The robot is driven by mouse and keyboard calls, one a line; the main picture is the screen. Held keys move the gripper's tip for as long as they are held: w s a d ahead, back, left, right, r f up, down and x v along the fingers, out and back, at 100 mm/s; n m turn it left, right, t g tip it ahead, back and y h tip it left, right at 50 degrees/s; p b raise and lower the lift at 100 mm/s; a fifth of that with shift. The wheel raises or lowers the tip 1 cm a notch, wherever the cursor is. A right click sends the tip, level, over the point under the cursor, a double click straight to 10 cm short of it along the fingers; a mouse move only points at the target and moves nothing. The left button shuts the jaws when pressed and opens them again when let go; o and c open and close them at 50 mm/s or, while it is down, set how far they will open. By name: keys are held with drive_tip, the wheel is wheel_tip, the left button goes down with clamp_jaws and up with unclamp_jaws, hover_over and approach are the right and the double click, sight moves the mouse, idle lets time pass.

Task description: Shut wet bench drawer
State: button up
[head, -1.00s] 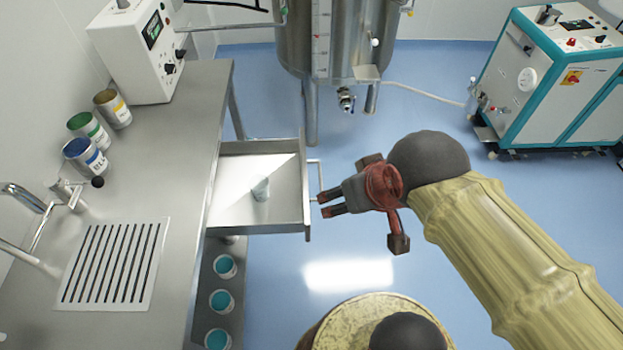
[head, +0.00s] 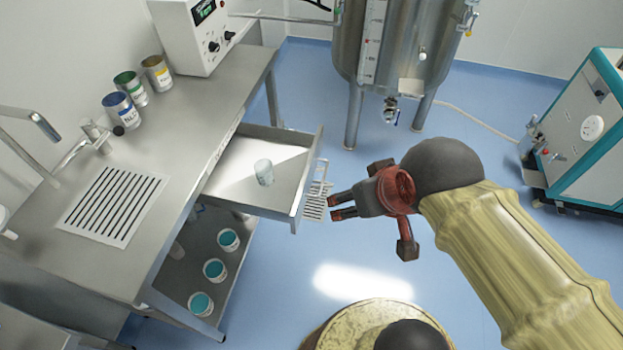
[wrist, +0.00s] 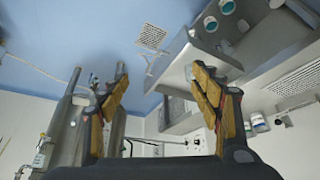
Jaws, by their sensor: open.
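The wet bench drawer (head: 250,188) is pulled out from the right side of the steel bench (head: 150,170) in the head view. A small clear beaker (head: 264,172) stands inside it. In the wrist view, the two open fingers (wrist: 158,88) frame the scene, and the drawer (wrist: 178,78) shows beyond the right finger.
Several teal-topped cans (head: 214,270) stand on the shelf under the bench. A steel tank (head: 390,50) stands behind, and a white and teal machine (head: 580,130) stands at the right. A floor drain grate (head: 316,204) lies beyond the drawer.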

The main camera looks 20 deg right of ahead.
drive_tip(key=shift+c, duration=0.5)
